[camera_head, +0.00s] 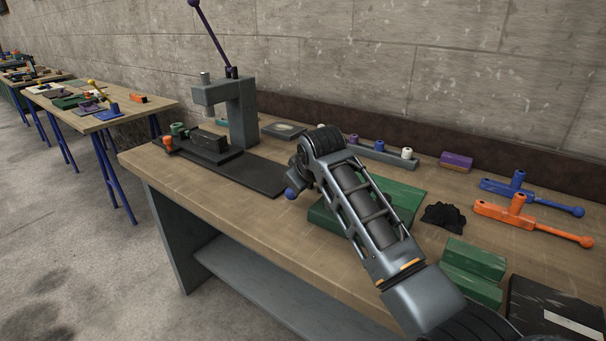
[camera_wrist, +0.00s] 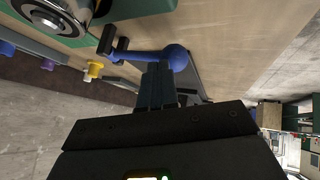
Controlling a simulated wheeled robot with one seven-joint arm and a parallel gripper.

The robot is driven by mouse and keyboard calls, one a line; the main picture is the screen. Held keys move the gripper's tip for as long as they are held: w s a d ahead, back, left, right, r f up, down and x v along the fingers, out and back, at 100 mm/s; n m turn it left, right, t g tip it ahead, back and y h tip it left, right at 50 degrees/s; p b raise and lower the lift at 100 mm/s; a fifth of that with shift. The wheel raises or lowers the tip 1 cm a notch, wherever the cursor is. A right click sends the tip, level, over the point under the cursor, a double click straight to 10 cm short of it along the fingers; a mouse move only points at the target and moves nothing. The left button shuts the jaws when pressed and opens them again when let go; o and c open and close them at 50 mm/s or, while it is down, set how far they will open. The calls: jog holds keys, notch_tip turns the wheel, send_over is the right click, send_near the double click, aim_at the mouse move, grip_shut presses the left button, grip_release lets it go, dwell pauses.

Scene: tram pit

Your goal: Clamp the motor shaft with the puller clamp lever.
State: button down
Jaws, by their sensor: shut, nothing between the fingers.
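In the wrist view, a blue lever with a round ball end (camera_wrist: 176,57) lies just beyond my fingertips; I take it for the puller clamp lever. My gripper (camera_wrist: 157,72) is shut and empty, its tips close to the lever beside the ball; whether they touch cannot be told. The lever's other end meets a dark crosspiece near a round metal part (camera_wrist: 62,12) on green, perhaps the motor with its shaft, partly out of frame. In the head view, the blue ball (camera_head: 291,193) shows left of my arm, which hides the gripper and most of the motor.
A grey press (camera_head: 241,112) with a purple handle stands at the bench's back left. A grey rack with coloured posts (camera_head: 384,154), orange (camera_head: 518,213) and blue (camera_head: 519,186) levers and green blocks (camera_head: 474,264) lie right. The bench front (camera_head: 235,237) is clear.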

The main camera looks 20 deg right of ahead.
jog(key=shift+s+a+f, duration=0.2)
jog(key=shift+f, duration=0.5)
